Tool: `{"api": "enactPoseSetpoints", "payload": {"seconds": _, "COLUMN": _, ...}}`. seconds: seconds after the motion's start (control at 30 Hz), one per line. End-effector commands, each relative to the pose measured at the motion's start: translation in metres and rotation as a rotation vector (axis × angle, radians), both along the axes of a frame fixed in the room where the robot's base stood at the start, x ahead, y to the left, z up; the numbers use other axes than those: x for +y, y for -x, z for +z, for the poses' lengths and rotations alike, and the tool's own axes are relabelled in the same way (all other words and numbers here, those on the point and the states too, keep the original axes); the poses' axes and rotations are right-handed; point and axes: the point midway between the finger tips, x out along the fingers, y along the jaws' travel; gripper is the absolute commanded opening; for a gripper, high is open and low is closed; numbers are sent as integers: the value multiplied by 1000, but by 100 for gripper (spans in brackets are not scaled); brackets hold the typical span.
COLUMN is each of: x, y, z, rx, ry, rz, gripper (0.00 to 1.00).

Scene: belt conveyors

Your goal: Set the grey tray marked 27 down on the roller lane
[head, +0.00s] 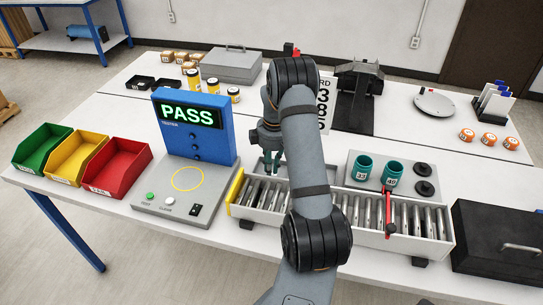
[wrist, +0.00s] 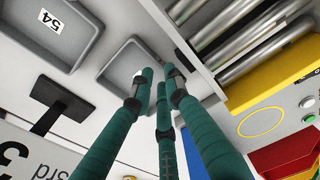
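My gripper (head: 271,168) points down at the back edge of the roller lane (head: 263,192), near its left end. In the wrist view its teal fingers (wrist: 160,78) come close together over the near edge of a plain grey tray (wrist: 122,62). No number shows on this tray, and I cannot tell whether the fingers grip its rim or only pass in front of it. A second grey tray marked 54 (wrist: 75,52) lies beside it. The rollers (wrist: 245,40) also show in the wrist view.
A red gate arm (head: 389,215) crosses the lane right of my arm. Teal jars (head: 363,168) stand behind it. The blue PASS tester (head: 195,130) is left of the lane; a black case (head: 495,240) is at the right. Rollers left of the red arm look bare where visible.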

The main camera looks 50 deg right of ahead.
Motion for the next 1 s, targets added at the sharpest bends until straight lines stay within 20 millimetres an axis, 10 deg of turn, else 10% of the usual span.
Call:
{"api": "enactPoseSetpoints", "payload": {"seconds": 0.4, "x": -3, "y": 3, "z": 79, "rx": -2, "ry": 1, "rz": 0, "gripper": 15}}
{"api": "enactPoseSetpoints", "payload": {"seconds": 1.0, "x": -2, "y": 4, "z": 89, "rx": 0, "ry": -1, "rz": 0, "gripper": 18}}
